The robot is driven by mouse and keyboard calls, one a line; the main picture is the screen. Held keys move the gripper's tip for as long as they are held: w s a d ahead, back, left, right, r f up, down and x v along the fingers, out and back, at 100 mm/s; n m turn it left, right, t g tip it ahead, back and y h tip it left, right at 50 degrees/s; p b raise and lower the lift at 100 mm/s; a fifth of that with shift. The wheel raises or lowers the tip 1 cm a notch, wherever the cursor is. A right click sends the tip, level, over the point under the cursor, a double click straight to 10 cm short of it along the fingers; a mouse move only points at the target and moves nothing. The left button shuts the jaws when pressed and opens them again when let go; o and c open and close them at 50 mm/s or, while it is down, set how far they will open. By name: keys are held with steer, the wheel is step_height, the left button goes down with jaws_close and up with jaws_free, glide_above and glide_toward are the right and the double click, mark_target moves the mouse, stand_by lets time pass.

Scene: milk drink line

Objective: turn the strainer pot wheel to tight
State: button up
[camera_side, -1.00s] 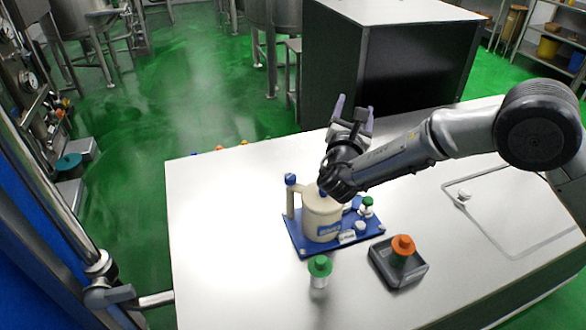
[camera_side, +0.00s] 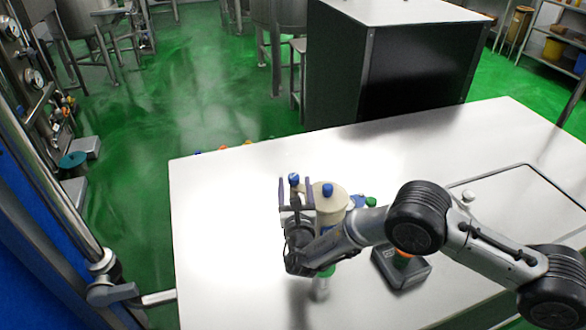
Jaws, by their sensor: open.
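The cream strainer pot (camera_side: 332,205) stands on the table, with its lower part hidden behind my arm. A blue knob (camera_side: 328,190) sits on its top. A second blue knob (camera_side: 294,178) tops the slim post left of the pot. I cannot tell which knob is the wheel. My gripper (camera_side: 295,188) is open, its two fingers pointing to the back of the table. The fingers appear on either side of the post just below its blue knob; contact cannot be told. Most of the blue base is hidden.
A green-capped jar (camera_side: 322,285) is partly hidden under my wrist. A dark tray (camera_side: 410,276) with an orange-capped piece stands to the right, partly behind my arm. A small green cap (camera_side: 371,202) shows right of the pot. The table's left side (camera_side: 225,230) is clear.

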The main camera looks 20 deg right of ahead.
steer(key=x, duration=0.6)
steer(key=shift+w, duration=0.35)
steer(key=shift+d, duration=0.15)
jaws_close()
